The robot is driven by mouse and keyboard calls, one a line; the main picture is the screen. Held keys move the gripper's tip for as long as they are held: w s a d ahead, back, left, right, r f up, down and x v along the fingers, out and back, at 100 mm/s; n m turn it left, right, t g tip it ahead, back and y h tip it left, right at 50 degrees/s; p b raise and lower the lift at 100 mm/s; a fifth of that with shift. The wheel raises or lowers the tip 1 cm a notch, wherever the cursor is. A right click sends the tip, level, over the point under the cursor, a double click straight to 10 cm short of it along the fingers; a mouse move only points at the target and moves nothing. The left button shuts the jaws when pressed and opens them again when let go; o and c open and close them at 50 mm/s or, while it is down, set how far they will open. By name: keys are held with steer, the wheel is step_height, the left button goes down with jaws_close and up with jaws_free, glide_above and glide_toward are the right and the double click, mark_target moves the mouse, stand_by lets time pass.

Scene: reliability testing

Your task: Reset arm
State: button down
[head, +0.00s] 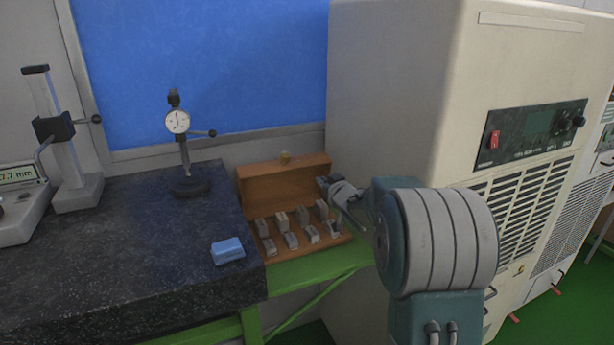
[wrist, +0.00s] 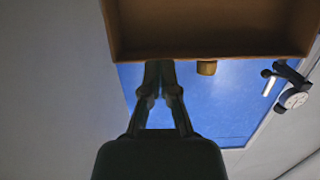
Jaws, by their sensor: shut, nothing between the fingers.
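My arm reaches in from the lower right of the head view. My gripper (head: 328,186) is at the right end of an open wooden case (head: 284,184), close in front of its raised lid in the picture; I cannot tell whether they touch. In the wrist view, my gripper (wrist: 160,68) has its fingers together with nothing between them. Their tips overlap the edge of the wooden case (wrist: 210,48), which fills the top of that view.
Several grey metal blocks (head: 290,240) stand in the case. A dark granite table (head: 120,265) holds a dial gauge (head: 178,122), a height stand (head: 78,190) and a blue block (head: 228,251). A large beige cabinet (head: 400,90) stands close on the right.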

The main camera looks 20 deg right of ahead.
steer(key=s+a+r+m+g+h, duration=0.1)
steer(key=s+a+r+g+h, duration=0.15)
steer(key=s+r, duration=0.4)
steer(key=s+a+f+g, duration=0.2)
steer(key=s+a, duration=0.2)
steer(key=s, duration=0.7)
steer(key=s+a+f+g+y, duration=0.1)
steer(key=s+a+f+g, duration=0.2)
steer(key=s, duration=0.9)
steer(key=s+a+f+g+y, duration=0.1)
steer(key=s+a+f+g, duration=0.2)
steer(key=s+a, duration=0.4)
steer(key=s, duration=0.5)
steer(key=shift+a+n, duration=0.15)
steer(key=shift+n, duration=0.15)
